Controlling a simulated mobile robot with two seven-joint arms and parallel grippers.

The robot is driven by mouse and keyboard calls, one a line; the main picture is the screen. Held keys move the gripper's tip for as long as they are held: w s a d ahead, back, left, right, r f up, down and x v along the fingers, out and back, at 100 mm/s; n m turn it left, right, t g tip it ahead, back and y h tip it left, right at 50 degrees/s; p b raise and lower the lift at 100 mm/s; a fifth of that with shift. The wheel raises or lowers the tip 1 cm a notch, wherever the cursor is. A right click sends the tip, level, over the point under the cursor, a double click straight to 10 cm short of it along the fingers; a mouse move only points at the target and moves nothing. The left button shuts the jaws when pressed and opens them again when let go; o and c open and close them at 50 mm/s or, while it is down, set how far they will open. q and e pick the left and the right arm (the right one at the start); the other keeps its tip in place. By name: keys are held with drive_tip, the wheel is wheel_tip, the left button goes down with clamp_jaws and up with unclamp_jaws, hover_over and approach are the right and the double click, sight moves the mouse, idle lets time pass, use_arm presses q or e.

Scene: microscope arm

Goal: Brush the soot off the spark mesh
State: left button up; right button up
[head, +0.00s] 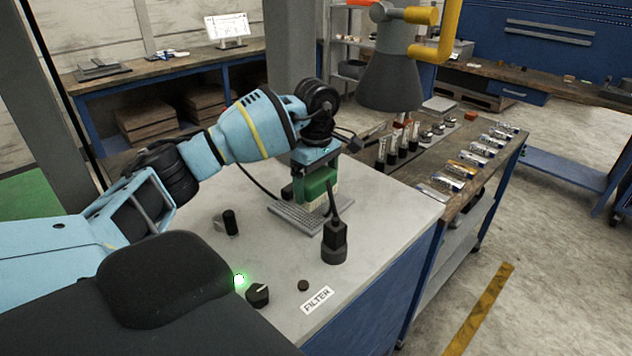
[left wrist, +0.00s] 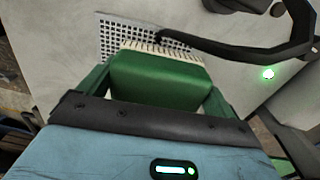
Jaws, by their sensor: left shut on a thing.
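The spark mesh (head: 290,214) is a grey perforated plate lying flat on the grey bench top; in the left wrist view (left wrist: 113,40) it shows beyond the brush. A green brush (head: 322,186) with pale bristles is held bristles down over the mesh. My left gripper (head: 312,185) is shut on its green block, which also shows in the left wrist view (left wrist: 158,78). The bristle tips are at or just above the mesh; I cannot tell whether they touch. The brush hides part of the mesh. No soot can be made out clearly. My right gripper is not in view.
A black upright lever (head: 335,238) stands close in front of the mesh. A black knob (head: 257,294), a green light and a FILTER label (head: 317,299) are near the front. A grey hood (head: 390,78) hangs behind; a wooden bench (head: 478,188) with several tubes stands right.

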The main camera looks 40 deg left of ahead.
use_arm(q)
drive_tip(key=shift+f, duration=0.15)
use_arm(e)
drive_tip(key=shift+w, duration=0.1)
use_arm(q)
drive_tip(key=shift+f+b, duration=0.45)
drive_tip(key=shift+f, duration=1.5)
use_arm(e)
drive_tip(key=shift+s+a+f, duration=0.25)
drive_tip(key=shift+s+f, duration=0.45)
use_arm(q)
drive_tip(key=shift+f, duration=0.1)
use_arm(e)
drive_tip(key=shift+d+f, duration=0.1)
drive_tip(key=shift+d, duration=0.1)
use_arm(q)
drive_tip(key=shift+f, duration=0.3)
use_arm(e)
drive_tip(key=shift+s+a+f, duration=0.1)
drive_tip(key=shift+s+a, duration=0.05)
use_arm(q)
drive_tip(key=shift+w+b, duration=0.1)
drive_tip(key=shift+b, duration=0.2)
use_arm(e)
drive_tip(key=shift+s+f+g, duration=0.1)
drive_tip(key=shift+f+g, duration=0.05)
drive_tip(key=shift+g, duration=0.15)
